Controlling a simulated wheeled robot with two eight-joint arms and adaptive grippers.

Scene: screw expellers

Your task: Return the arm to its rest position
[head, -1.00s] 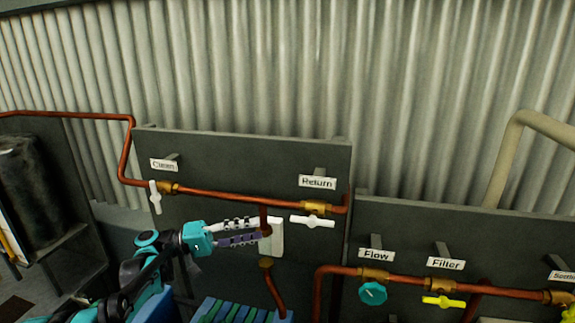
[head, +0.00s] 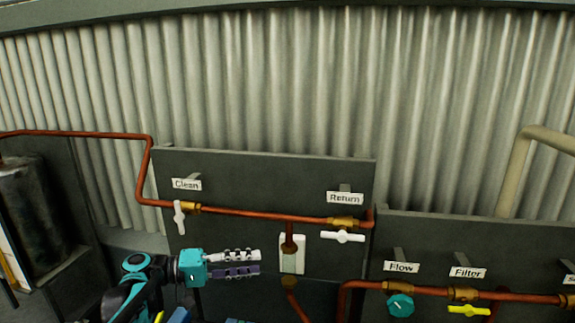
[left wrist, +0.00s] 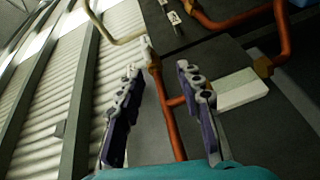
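My left arm comes in from the lower left in the head view. Its teal gripper (head: 259,263) points right, just below and left of a white plate (head: 298,240) on the dark panel (head: 260,178). The left wrist view shows its two purple-and-grey fingers (left wrist: 158,70) standing well apart, with nothing held between them. A copper pipe shows beyond the gap. The white plate (left wrist: 240,88) also shows there, right of the right finger. My right gripper is in neither view.
A white "Clean" valve handle (head: 179,217) hangs down at left. The white "Return" handle (head: 342,237) lies level. A teal "Flow" knob (head: 400,304) and yellow "Filter" handle (head: 469,310) sit at lower right. A copper pipe (head: 260,214) crosses the panel.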

